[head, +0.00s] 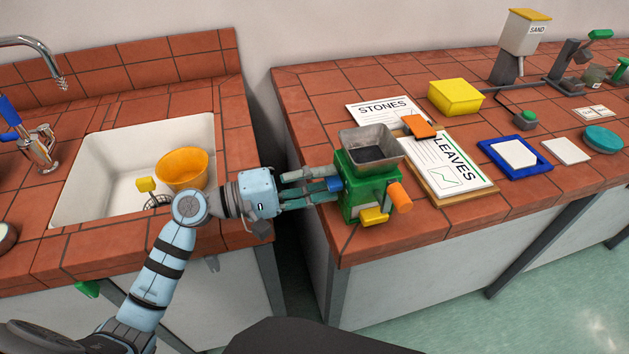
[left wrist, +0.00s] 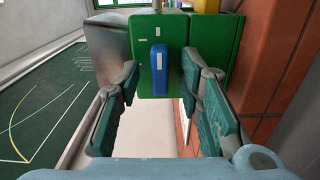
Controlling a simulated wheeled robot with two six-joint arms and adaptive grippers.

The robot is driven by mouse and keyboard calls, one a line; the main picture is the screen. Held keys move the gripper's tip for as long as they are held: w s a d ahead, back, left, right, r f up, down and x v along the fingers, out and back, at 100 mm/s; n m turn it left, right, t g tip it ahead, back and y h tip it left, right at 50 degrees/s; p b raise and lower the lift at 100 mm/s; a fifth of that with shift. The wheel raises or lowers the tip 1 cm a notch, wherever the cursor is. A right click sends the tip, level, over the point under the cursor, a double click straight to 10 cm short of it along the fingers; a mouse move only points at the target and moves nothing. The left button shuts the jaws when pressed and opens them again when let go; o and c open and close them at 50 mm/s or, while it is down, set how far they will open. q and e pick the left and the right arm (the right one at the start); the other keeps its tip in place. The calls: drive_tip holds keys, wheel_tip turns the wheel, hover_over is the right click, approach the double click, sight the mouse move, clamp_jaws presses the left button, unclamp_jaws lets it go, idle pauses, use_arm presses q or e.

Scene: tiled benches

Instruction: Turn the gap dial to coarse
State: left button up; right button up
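The grinder is a green box (head: 366,194) with a grey metal hopper (head: 370,147) on top, near the left end of the right bench. The gap dial is a blue bar-shaped knob (left wrist: 158,72) on its green side panel (left wrist: 145,35), in the left wrist view. The bar stands upright there, with a pale mark on it. Small light marks show on the panel around it. My left gripper (head: 321,187) reaches in from the left. Its fingers (left wrist: 160,76) are open on either side of the dial, with gaps on both sides. My right gripper is not in view.
The grinder carries an orange knob (head: 399,197) and a yellow piece (head: 374,217). Behind it lie a LEAVES board (head: 462,178), a STONES sheet (head: 372,108) and a yellow box (head: 455,97). A gap separates this bench from the sink bench (head: 65,248), which holds an orange bowl (head: 183,170).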

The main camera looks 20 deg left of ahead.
use_arm(q)
drive_tip(key=v, duration=1.1)
drive_tip(key=shift+f, duration=0.15)
drive_tip(key=shift+s+a, duration=0.2)
drive_tip(key=shift+a, duration=0.25)
